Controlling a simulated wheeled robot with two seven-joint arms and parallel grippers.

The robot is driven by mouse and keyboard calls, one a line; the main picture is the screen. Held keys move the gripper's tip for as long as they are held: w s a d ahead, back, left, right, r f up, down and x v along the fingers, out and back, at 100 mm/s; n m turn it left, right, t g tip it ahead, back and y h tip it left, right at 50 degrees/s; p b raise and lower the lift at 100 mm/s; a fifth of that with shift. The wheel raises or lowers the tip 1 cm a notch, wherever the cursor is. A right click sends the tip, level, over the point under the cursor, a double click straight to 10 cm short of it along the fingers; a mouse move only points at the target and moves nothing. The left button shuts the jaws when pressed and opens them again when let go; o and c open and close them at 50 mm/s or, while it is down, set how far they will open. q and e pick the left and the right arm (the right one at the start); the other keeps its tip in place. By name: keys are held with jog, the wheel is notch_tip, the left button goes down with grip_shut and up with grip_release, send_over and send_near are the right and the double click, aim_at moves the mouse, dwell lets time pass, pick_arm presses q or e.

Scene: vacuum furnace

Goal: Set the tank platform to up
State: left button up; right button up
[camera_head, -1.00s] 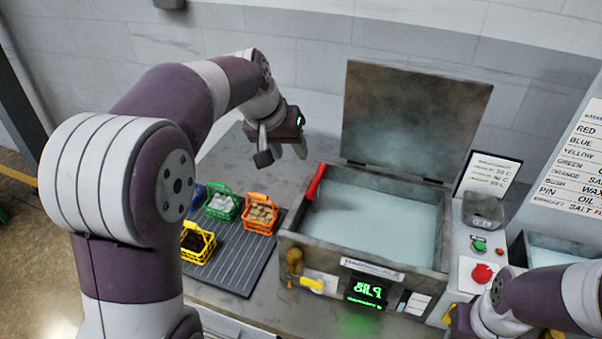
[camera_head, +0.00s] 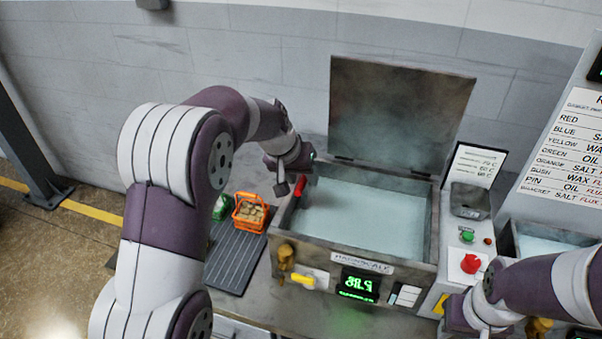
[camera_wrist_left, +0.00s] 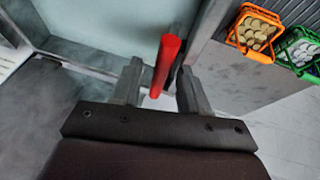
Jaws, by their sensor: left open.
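The tank (camera_head: 360,222) is an open grey metal box with pale liquid inside and its lid (camera_head: 398,115) raised behind it. A red handle (camera_head: 299,193) stands at the tank's left side. My left gripper (camera_head: 290,182) is over that side, close to the handle. In the left wrist view, the red handle (camera_wrist_left: 166,62) lies between the two spread fingers of my left gripper (camera_wrist_left: 158,88); I cannot tell whether a finger touches it. My right gripper (camera_head: 460,316) is at the lower right, partly hidden by its arm, and its jaws are unclear.
An orange basket (camera_head: 249,212) and a green basket (camera_head: 221,207) stand on a dark ribbed mat (camera_head: 237,260) left of the tank. A red knob (camera_head: 470,264) and a green button (camera_head: 467,237) sit to its right. A second tank (camera_head: 545,243) is farther right.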

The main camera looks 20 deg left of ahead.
pick_arm(q)
jog(key=shift+a, duration=0.1)
grip_shut()
notch_tip(320, 180, up, 11)
jog(key=p, duration=0.6)
jog(key=shift+w+r+p, duration=0.15)
jog(key=shift+p, duration=0.15)
jog(key=shift+c, duration=1.1)
grip_release()
jog(key=shift+r, duration=0.1)
jog(key=shift+o, duration=1.1)
